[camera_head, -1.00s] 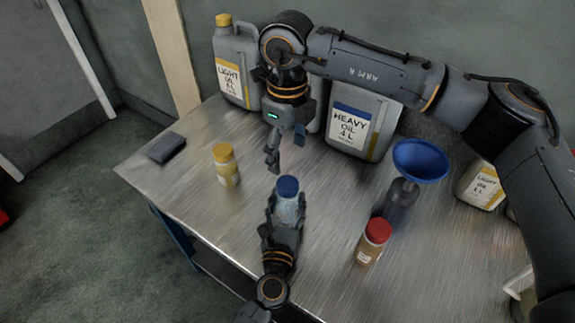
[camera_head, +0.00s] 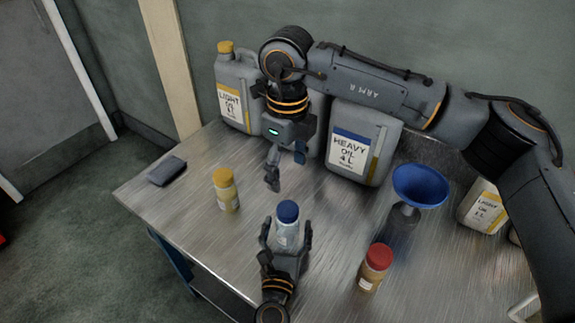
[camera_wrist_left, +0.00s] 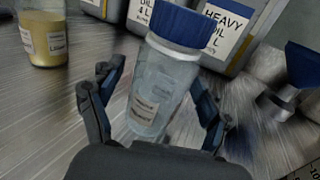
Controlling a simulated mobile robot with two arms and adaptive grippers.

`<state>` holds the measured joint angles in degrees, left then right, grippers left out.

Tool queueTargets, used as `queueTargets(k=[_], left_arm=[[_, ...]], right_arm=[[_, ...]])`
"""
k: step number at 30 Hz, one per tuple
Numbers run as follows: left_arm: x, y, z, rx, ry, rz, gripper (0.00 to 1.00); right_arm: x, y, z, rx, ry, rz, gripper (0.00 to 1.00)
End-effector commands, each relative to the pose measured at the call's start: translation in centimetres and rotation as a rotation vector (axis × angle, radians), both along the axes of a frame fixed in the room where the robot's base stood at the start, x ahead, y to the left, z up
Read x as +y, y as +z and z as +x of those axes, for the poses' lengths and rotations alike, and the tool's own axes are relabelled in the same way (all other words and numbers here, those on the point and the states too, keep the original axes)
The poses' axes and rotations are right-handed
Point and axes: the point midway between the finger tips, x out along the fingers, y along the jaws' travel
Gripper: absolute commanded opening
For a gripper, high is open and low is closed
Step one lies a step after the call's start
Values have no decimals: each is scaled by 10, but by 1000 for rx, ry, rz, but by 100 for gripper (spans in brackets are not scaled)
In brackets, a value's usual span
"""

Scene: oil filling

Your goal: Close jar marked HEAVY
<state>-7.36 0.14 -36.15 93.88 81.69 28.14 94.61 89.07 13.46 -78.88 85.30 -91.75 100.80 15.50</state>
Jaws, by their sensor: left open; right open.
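A clear jar (camera_head: 287,237) with a blue lid (camera_head: 288,211) stands upright on the metal table. In the left wrist view the blue lid (camera_wrist_left: 181,24) sits on top of the jar (camera_wrist_left: 158,90); its small labels are too blurred to read. My left gripper (camera_head: 287,230) is open, with one finger on each side of the jar and gaps showing beside it. My right gripper (camera_head: 285,168) is open and empty, pointing down above and behind the blue lid, apart from it.
A yellow-lidded jar (camera_head: 226,190) stands left and a red-lidded jar (camera_head: 375,268) right. Behind are a HEAVY OIL jug (camera_head: 364,143), a LIGHT OIL jug (camera_head: 231,92) and a blue funnel (camera_head: 420,185). A dark block (camera_head: 167,171) lies at the left edge.

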Motion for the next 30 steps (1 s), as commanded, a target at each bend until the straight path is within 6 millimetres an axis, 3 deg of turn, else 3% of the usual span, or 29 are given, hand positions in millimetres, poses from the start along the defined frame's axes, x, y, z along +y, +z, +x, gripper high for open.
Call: queueTargets(k=[5, 12, 18, 23, 30], left_arm=[[2, -2, -21, 4, -2, 1, 77], [10, -2, -73, 4, -1, 2, 77], [15, -1, -105, 3, -1, 1, 77], [16, 0, -116, 1, 0, 0, 77], [16, 0, -118, 0, 0, -1, 77]], right_arm=[[0, 0, 0, 0, 0, 0, 72], [0, 0, 0, 0, 0, 0, 72], [0, 0, 0, 0, 0, 0, 72], [0, 0, 0, 0, 0, 0, 72], [0, 0, 0, 0, 0, 0, 72]])
